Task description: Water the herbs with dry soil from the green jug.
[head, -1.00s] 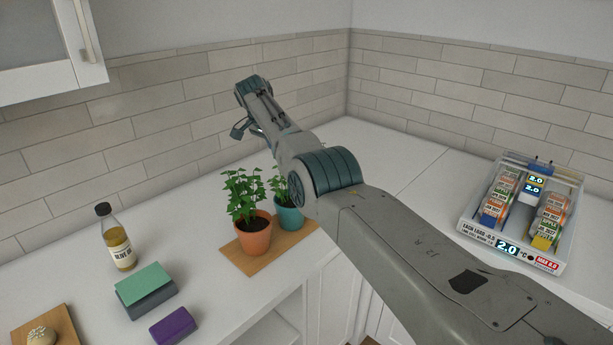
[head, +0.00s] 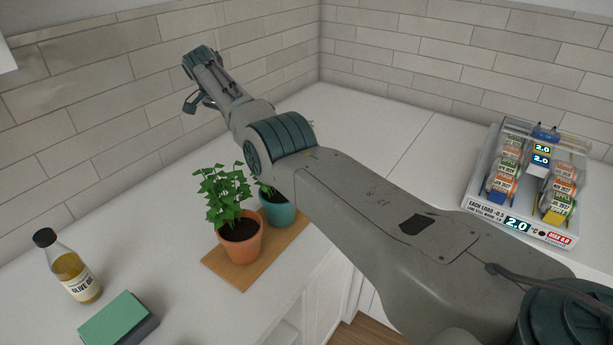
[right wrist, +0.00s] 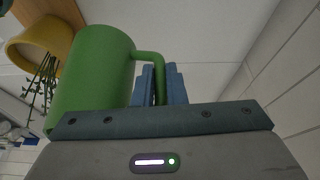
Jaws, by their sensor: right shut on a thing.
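A leafy herb in a terracotta pot (head: 240,243) stands on a wooden board (head: 240,276); its soil looks dark. Behind it is a teal pot (head: 278,212) with dark soil, its plant partly hidden by my right arm. In the right wrist view, my right gripper (right wrist: 160,85) is shut on the handle of the green jug (right wrist: 95,70). In the head view my right gripper (head: 191,103) is small, near the back wall, and the jug cannot be made out. My left gripper is not in view.
An olive oil bottle (head: 72,270) and a green-topped block (head: 115,318) stand on the counter at left. The tiled wall rises close behind my right gripper. The counter corner at the back is clear.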

